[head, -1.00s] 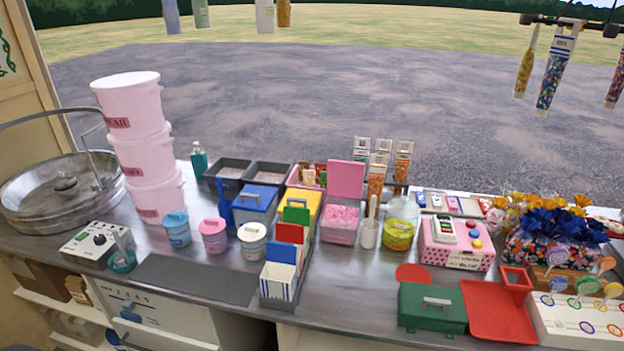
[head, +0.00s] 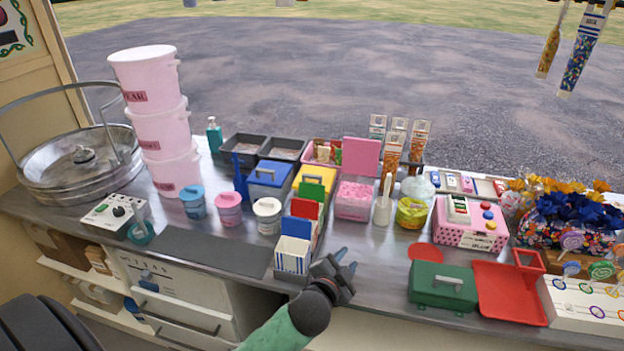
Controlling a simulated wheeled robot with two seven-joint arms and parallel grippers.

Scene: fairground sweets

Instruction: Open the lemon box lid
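The lemon box, a yellow box (head: 304,176) with a handle on its lid, stands in the middle of the counter between a blue box and an open pink box. Its lid looks shut. The upright green card in front hides part of its front. My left gripper (head: 346,260) is over the counter's front edge, in front of and below the lemon box in the picture. Its two fingers are apart with nothing between them, and it touches no box. My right gripper is not in view.
The blue box (head: 269,178) stands left of the lemon box, and the pink box with its raised lid (head: 361,156) stands right. A striped card holder (head: 292,256) is close to my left gripper. A green case (head: 442,288) and red tray (head: 508,297) are at right.

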